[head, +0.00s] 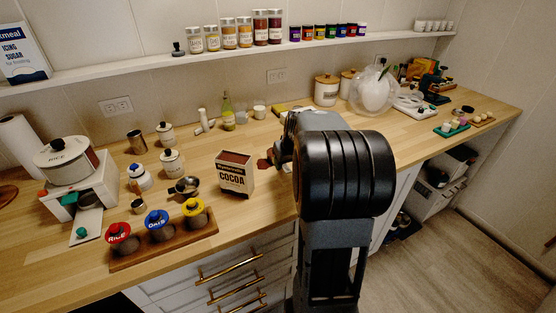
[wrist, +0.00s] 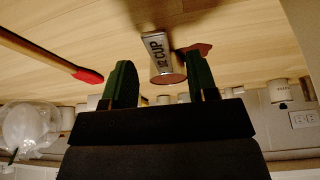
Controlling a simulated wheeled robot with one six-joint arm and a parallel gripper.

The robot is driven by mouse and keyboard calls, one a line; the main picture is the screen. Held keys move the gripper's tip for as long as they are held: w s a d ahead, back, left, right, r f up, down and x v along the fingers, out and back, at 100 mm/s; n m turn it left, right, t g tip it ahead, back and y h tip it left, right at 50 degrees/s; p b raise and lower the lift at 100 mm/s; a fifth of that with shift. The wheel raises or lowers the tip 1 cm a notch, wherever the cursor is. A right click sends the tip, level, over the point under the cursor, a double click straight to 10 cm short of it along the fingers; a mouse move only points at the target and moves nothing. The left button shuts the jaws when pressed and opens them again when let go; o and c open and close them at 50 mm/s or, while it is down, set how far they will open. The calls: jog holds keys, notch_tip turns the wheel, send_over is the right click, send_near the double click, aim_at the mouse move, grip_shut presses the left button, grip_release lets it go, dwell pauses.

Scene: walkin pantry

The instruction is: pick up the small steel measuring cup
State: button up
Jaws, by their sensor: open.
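A small grey metal cup marked with "CUP" lettering (wrist: 161,48) is in the wrist view, with a reddish-brown end nearest my gripper. My gripper (wrist: 161,78) is open, with one dark green finger on each side of the cup's near end. Gaps show between the fingers and the cup, so it is not held. In the head view my gripper (head: 277,155) is low over the counter, and my arm hides most of that spot. Another steel cup with a dark handle (head: 186,187) stands left of the cocoa box.
A reddish-brown patch (wrist: 199,47) lies beside the cup. A red-tipped wooden utensil (wrist: 75,67) lies to the left in the wrist view. The cocoa box (head: 236,174) stands left of my gripper. Coloured-lid jars (head: 157,222) sit on a wooden tray at the front.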

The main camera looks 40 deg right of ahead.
aim_at(285, 166)
jog(key=shift+x, duration=1.85)
grip_shut()
